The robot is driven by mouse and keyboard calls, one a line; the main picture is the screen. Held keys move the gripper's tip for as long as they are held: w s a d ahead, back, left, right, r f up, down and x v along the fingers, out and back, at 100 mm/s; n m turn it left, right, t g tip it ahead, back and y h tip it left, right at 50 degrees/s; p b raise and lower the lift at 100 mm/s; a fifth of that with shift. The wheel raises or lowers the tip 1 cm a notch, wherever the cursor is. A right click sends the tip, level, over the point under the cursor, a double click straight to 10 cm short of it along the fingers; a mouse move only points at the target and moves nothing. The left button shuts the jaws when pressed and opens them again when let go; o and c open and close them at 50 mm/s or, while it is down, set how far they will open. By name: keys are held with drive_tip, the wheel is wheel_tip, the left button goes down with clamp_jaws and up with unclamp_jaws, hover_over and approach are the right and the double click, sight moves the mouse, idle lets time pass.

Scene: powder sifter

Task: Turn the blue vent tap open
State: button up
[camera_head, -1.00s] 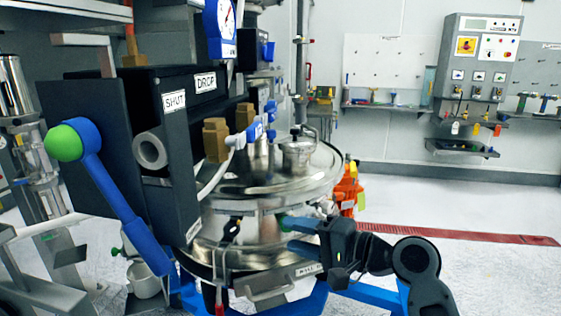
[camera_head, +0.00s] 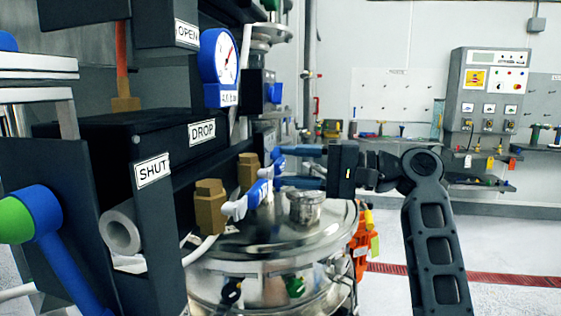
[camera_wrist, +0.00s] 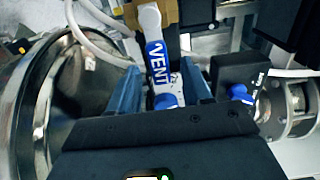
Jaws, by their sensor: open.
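The blue vent tap (camera_wrist: 158,72) shows in the wrist view as a white lever with a blue sleeve marked VENT, running out from a brass body (camera_wrist: 180,10). My gripper (camera_wrist: 160,78) is open, with one blue finger on each side of the handle and a gap beside each. In the head view my gripper (camera_head: 281,166) reaches in from the right, by two blue-and-white tap handles on brass bodies. The nearer handle (camera_head: 259,190) and the farther handle (camera_head: 277,162) lie close together, and I cannot read there which is VENT.
A steel lidded vessel (camera_head: 320,240) stands below the taps. A black housing marked SHUT and DROP (camera_head: 155,210) fills the left, with a green-knobbed blue lever (camera_head: 40,215). A pressure gauge (camera_head: 222,65) hangs above. A black block with a blue knob (camera_wrist: 238,80) sits right of the tap.

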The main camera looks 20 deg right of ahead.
sight(284, 165)
drive_tip(key=shift+x, duration=1.55)
clamp_jaws()
